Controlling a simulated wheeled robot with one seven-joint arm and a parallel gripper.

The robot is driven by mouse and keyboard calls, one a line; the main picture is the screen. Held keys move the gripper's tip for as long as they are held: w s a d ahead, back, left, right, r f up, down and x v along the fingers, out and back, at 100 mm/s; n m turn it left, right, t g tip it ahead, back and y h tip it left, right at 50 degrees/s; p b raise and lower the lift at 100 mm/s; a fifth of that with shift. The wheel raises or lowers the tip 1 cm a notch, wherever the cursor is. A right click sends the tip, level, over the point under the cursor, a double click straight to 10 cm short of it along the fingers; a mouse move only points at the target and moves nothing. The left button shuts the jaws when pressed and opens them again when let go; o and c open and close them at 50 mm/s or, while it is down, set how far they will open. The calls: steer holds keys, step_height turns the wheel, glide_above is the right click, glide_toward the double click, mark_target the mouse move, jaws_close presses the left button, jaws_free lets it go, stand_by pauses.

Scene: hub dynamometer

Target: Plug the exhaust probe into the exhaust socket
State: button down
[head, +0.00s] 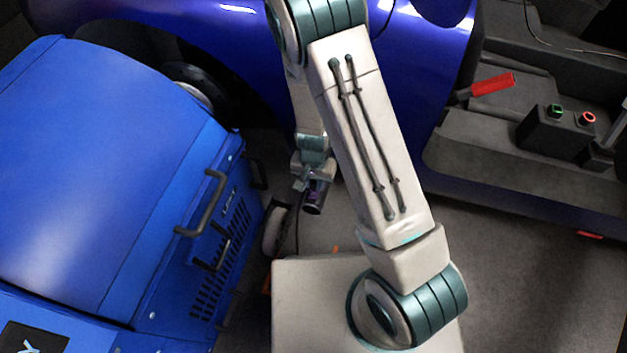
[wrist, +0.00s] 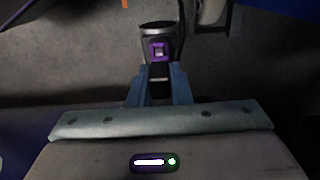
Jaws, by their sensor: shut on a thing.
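My gripper (head: 312,176) is shut on the exhaust probe, a dark cylinder with a purple band (head: 314,198), held above the floor between the blue cabinet and the blue car. In the wrist view, the two blue-grey fingers (wrist: 159,88) close on the near end of the probe (wrist: 157,32). Its purple square marking faces the camera and its round, dark-rimmed end points away from my gripper. I cannot make out the exhaust socket in either view.
A blue cabinet (head: 100,180) with handles and vents fills the left. A blue car body (head: 420,50) is behind my arm. A caster wheel (head: 275,230) and dark cable stand by the cabinet. A dark box with green and red buttons (head: 556,132) is at right.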

steer(key=shift+f, duration=0.1)
stand_by(0.3)
steer(key=shift+f+b, duration=0.6)
steer(key=shift+f, duration=0.05)
steer(key=c, duration=1.3)
jaws_free()
steer(key=shift+r, duration=0.1)
steer(key=shift+o, duration=0.2)
step_height(320, 180, up, 14)
steer(key=p, duration=0.7)
